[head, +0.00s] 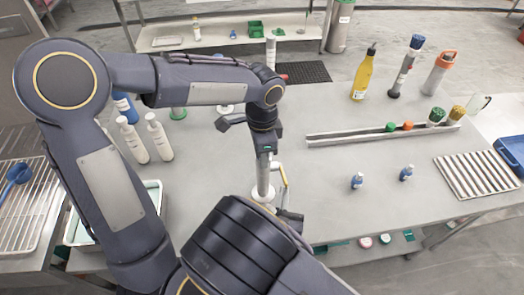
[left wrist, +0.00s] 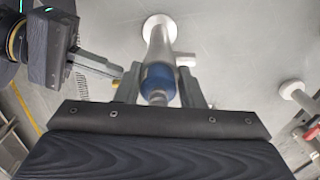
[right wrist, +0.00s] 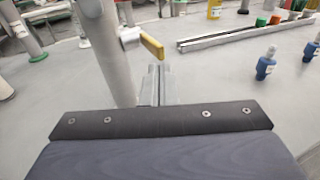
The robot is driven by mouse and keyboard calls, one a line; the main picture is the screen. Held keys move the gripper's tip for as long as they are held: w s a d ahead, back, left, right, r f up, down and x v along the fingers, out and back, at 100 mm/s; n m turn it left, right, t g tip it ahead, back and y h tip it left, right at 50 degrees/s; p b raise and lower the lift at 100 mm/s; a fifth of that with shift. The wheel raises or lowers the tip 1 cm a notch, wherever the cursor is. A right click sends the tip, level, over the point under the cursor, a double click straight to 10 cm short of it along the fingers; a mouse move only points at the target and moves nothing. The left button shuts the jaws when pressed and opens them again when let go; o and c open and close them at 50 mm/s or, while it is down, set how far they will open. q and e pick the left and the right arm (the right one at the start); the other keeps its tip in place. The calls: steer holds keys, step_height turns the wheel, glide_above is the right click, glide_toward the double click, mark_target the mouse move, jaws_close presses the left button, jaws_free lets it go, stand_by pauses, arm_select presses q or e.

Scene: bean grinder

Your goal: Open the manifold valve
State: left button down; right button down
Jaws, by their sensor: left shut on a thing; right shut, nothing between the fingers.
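The manifold is a grey upright pipe (head: 263,180) on a round white base on the table. It also shows in the left wrist view (left wrist: 158,42) and the right wrist view (right wrist: 105,50). A yellow valve handle (right wrist: 152,46) sticks out from its side. My left gripper (head: 265,150) is above the pipe, shut on its blue top (left wrist: 158,80). My right gripper (right wrist: 155,85) is shut and empty, low beside the pipe, with its fingertips just below the handle in the right wrist view. My right arm partly hides that gripper in the head view.
Two white bottles (head: 158,138) stand left of the pipe. Two small blue bottles (head: 357,181) stand to the right, before a long metal rail (head: 350,136). A yellow bottle (head: 362,77) stands at the back. The table between pipe and small bottles is clear.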

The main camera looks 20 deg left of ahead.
mark_target(285, 183)
stand_by(0.4)
steer(key=shift+w+r, duration=0.1)
steer(key=shift+r, duration=1.35)
steer(key=shift+a, duration=0.1)
steer(key=shift+w+a+r, duration=0.1)
steer(key=shift+w+r, duration=0.2)
steer(key=shift+r, duration=0.65)
